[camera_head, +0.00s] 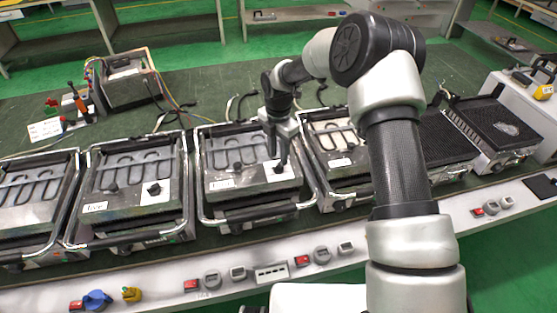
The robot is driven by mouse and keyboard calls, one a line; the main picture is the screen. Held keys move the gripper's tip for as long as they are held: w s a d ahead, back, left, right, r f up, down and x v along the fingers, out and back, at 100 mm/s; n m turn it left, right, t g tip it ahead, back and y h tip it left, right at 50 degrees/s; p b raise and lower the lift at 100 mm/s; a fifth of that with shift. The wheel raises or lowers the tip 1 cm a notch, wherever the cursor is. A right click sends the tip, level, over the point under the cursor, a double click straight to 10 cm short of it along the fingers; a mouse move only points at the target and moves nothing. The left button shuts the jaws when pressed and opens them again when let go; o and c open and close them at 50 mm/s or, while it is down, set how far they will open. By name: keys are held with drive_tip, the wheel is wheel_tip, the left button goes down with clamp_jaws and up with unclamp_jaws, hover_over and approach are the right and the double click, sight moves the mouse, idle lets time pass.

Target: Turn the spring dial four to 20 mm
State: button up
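A row of heating-element units stands on the bench. The third unit from the left (238,190) has a pale label (221,184), too small to read for certain, and a small black dial (278,169) on a white plate at its right. My gripper (278,157) points down just above this dial, with its two dark fingers apart. I cannot tell whether the fingers touch the dial, and the dial's setting is not readable. The unit to its left has a label (95,207) that seems to read "five" and a similar black dial (153,189) on a white plate.
Another unit (340,150) stands to the right, partly behind my arm. Metal handle bars frame the units. Red switches (191,286), a blue knob (97,299) and a yellow knob (131,294) line the bench's front panel. A device with wires (128,83) stands at back left.

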sight(278, 164)
drive_tip(key=shift+f, duration=1.85)
clamp_jaws()
